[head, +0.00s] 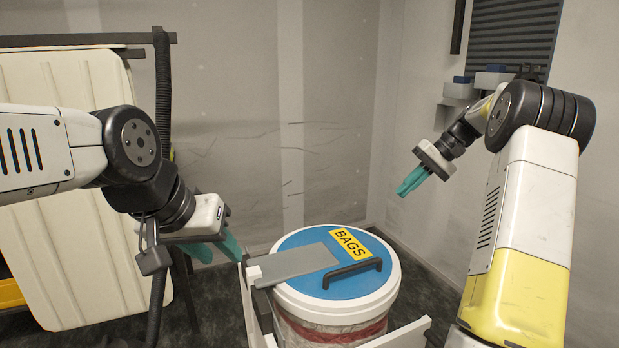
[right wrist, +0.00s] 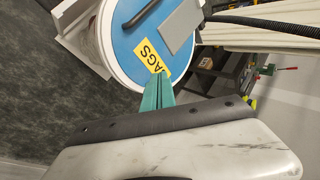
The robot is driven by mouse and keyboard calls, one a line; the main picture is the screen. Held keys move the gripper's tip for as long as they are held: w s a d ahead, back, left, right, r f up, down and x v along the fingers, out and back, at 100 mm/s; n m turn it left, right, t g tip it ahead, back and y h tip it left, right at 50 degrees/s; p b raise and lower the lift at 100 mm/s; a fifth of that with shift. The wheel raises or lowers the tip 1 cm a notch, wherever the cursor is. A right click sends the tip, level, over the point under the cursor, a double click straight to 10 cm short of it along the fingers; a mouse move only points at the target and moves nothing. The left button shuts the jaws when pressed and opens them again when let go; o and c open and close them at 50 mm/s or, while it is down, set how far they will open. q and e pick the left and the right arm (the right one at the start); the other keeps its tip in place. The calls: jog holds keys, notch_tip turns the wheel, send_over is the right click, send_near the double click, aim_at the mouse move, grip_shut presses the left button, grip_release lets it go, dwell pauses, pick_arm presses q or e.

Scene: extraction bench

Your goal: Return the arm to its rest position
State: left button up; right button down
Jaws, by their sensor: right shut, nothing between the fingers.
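My right gripper (head: 402,193) hangs in the air at the upper right of the head view, in front of the pale wall and above the right of the round bin. Its teal fingers are together with nothing between them. They also show shut in the right wrist view (right wrist: 158,76), where the bin lid lies beyond them. My left gripper (head: 226,260) is at the lower left of the head view, pointing down beside the bin's left edge. Its two teal fingers stand apart and I see nothing between them.
A white bin (head: 340,312) with a blue lid (head: 305,242), a yellow BAGS label (head: 351,244) and a black handle (head: 352,272) stands at the centre. A cream panel (head: 75,240) is at the left. Wall boxes (head: 460,90) sit behind the right arm.

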jog(key=s+a+r+t+h, duration=0.1)
jog(key=s+a+r+h, duration=0.1)
jog(key=s+a+r, duration=0.4)
jog(key=s+a+r+t+h, duration=0.1)
jog(key=s+a+h, duration=0.15)
jog(key=s, duration=0.55)
jog(key=s+a+f+t, duration=0.1)
jog(key=s+a+f, duration=0.1)
jog(key=s, duration=0.6)
jog(key=s+a+f+t+h, duration=0.1)
jog(key=s+a+f+t, duration=0.1)
jog(key=s, duration=0.7)
jog(key=shift+s+f+n+t, duration=0.2)
jog(key=shift+s+n+t, duration=0.1)
jog(key=shift+n, duration=0.1)
jog(key=shift+a, duration=0.1)
